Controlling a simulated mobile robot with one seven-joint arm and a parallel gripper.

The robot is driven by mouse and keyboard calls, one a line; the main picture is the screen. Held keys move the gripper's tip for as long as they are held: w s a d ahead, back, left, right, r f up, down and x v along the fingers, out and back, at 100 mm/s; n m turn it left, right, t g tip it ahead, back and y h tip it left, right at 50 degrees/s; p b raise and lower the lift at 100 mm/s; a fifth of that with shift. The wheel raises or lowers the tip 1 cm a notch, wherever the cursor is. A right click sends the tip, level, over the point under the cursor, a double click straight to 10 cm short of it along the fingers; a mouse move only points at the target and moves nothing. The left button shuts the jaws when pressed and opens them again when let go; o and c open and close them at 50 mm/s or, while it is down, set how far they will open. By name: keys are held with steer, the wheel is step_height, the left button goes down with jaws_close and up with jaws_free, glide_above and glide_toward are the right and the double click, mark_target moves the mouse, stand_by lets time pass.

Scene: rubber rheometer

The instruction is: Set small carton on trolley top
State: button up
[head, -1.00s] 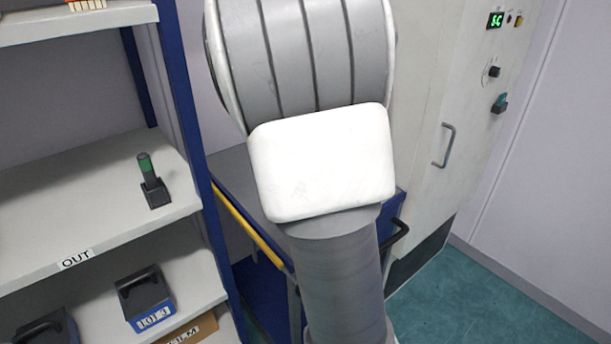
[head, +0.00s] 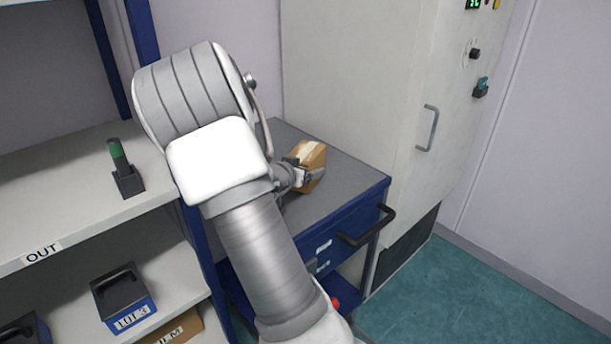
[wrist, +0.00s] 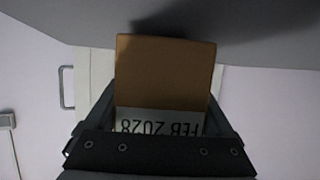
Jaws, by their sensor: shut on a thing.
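The small carton (head: 310,158) is brown with a pale tape strip, and my gripper (head: 303,176) is shut on it. In the head view it appears tilted over the grey top of the blue trolley (head: 345,183). In the wrist view the carton (wrist: 165,72) sits between the two dark fingers, with a white label reading "FEB 2028" upside down. The grey surface lies close beyond the carton's far end in the wrist view; I cannot tell whether they touch.
A tall pale cabinet (head: 390,90) with a handle stands right behind the trolley. A shelf unit (head: 70,205) at left holds a green-topped device (head: 122,168) and a dark bin marked LOT 3 (head: 123,297). The trolley's top looks clear around the carton.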

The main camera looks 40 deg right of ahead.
steer(key=shift+f, duration=0.35)
steer(key=shift+f, duration=0.2)
steer(key=o, duration=1.6)
steer(key=shift+r, duration=0.3)
steer(key=p+v, duration=0.4)
steer(key=v, duration=0.7)
steer(key=shift+s+a, duration=0.15)
steer(key=shift+a, duration=0.05)
steer(key=shift+s+a, duration=0.15)
steer(key=shift+a, duration=0.05)
